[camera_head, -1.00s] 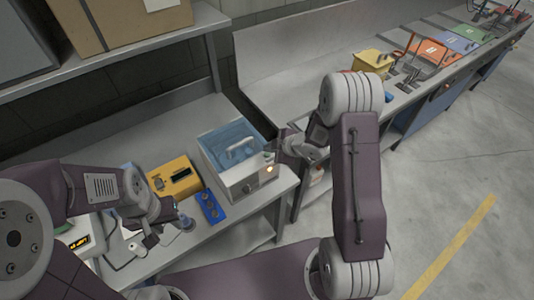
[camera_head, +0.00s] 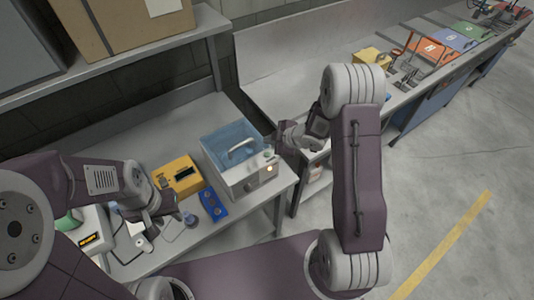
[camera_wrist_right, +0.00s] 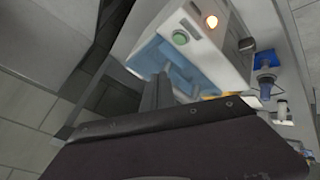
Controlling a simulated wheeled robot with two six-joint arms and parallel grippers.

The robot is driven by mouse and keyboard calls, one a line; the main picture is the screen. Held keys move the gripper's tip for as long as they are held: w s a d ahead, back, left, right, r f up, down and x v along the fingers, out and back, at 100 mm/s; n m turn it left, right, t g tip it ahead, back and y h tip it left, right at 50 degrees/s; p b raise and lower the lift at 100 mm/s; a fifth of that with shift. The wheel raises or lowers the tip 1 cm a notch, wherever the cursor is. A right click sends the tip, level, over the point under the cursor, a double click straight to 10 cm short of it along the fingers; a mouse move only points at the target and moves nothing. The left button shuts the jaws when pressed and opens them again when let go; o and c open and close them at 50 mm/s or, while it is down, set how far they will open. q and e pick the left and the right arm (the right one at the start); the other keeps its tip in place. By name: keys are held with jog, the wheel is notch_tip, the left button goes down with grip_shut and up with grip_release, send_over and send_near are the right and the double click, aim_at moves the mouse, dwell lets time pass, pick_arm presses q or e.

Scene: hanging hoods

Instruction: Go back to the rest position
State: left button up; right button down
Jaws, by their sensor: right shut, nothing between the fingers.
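My right gripper (camera_head: 277,140) is shut and empty. It is beside the right end of a white bath with a blue, handled lid (camera_head: 232,146). My left gripper (camera_head: 172,217) hangs low over the left part of the bench, near a small flask (camera_head: 190,219). Its fingers are too small and overlapped to judge.
A yellow device (camera_head: 178,176) and a blue block with round wells (camera_head: 212,204) stand on the bench (camera_head: 200,247) beside the bath. A white device (camera_head: 95,240) is at the left. A shelf with a cardboard box (camera_head: 115,25) hangs above. Open floor (camera_head: 470,170) lies right.

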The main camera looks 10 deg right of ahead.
jog(key=shift+f, duration=0.1)
dwell(0.3)
jog(key=shift+w+a+f+b, duration=0.25)
jog(key=shift+a+b, duration=0.2)
jog(key=shift+b, duration=0.5)
notch_tip(320, 180, up, 3)
jog(key=w+a+t+b, duration=0.1)
jog(key=a+t+b, duration=0.1)
jog(key=b, duration=0.4)
jog(key=s+d+f+m+g+h+b, duration=0.1)
jog(key=s+f+m+g, duration=0.1)
jog(key=s+m, duration=0.3)
jog(key=s+d+f+m+g+h+b, duration=0.1)
jog(key=s+m, duration=0.4)
jog(key=s, duration=0.6)
jog(key=s+d+f+m+g+h+b, duration=0.1)
jog(key=s+f+m+g, duration=0.3)
jog(key=s, duration=0.5)
jog(key=shift+d+f+m+g+h+b, duration=0.25)
jog(key=shift+d+m+g+h+b, duration=0.05)
jog(key=shift+d+m+g+h, duration=0.55)
